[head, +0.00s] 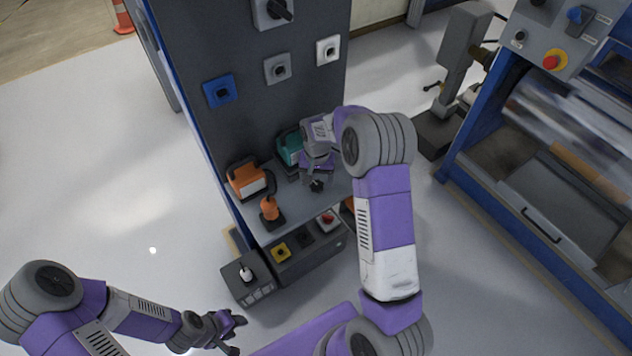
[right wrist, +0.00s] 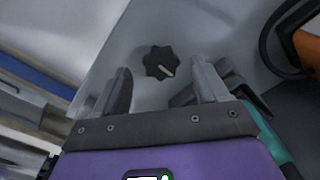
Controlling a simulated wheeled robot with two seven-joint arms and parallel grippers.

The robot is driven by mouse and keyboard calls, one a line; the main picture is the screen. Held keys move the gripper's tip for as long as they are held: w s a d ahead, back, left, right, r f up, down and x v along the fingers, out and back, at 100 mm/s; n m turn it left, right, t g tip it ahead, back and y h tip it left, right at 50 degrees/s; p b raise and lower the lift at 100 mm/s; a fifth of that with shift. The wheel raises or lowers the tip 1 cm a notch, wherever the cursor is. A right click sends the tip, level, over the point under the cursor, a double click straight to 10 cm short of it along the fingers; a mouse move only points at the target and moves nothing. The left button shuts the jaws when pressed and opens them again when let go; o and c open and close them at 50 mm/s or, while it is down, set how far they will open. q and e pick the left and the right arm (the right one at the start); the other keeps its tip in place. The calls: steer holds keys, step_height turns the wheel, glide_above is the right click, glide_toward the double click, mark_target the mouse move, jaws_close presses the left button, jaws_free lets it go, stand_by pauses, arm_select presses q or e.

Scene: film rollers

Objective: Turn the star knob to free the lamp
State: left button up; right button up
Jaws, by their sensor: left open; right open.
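The black star knob (right wrist: 160,63) has a white pointer line and sits on the grey shelf, just ahead of my right fingertips. In the head view the star knob (head: 316,187) is partly covered by my right gripper (head: 318,177). My right gripper is open; in the right wrist view its fingers (right wrist: 160,80) stand apart on either side of the knob's near side, apparently not touching it. A teal lamp (head: 289,147) and an orange lamp (head: 246,181) stand on the shelf. I cannot tell which one the knob holds. My left gripper (head: 232,332) is open and empty, low over the floor.
A small orange device (head: 269,210) stands at the shelf's front left. Below it, a box front carries a yellow button (head: 281,252) and a red button (head: 326,219). A dark panel (head: 290,105) with sockets rises behind. A blue-framed machine (head: 540,190) stands at right.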

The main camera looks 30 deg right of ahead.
steer(key=shift+f, duration=0.95)
steer(key=shift+c, duration=0.4)
steer(key=c, duration=1)
